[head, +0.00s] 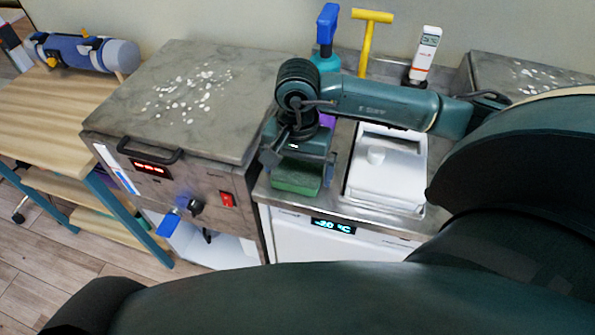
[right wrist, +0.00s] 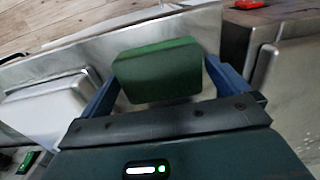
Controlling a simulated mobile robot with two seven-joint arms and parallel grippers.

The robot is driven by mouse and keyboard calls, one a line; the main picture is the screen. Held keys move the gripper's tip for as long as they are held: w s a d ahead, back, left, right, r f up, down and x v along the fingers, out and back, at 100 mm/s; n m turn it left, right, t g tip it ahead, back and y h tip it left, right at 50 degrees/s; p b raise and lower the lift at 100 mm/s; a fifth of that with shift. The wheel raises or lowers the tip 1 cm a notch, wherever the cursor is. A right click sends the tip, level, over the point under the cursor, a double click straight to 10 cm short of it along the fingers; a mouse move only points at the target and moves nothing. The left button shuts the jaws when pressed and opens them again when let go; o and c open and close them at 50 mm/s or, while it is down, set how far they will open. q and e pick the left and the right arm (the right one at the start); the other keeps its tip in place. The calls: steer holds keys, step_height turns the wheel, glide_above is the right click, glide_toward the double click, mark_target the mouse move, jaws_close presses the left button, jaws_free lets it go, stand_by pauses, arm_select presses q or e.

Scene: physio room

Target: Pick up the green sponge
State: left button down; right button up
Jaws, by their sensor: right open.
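The green sponge (head: 296,180) sits on the metal counter top near its front edge, to the left of a white lidded container. My right gripper (head: 300,167) is over the sponge in the head view, its body hiding the sponge's back part. In the right wrist view the sponge (right wrist: 157,70) lies between the two blue fingers, with a gap visible on each side. The right gripper is open. My left gripper is not in view.
The white container (head: 388,170) stands right of the sponge. A blue-topped spray bottle (head: 327,38), a yellow T-shaped tool (head: 368,40) and a white handheld meter (head: 425,55) stand behind. A grey-lidded metal unit (head: 180,100) is on the left.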

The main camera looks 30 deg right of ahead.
steer(key=shift+c, duration=0.3)
steer(key=c, duration=0.7)
steer(key=shift+c, duration=0.2)
step_height(320, 180, up, 10)
steer(key=shift+b, duration=0.35)
steer(key=o, duration=0.4)
steer(key=shift+r, duration=0.1)
steer(key=c, duration=0.3)
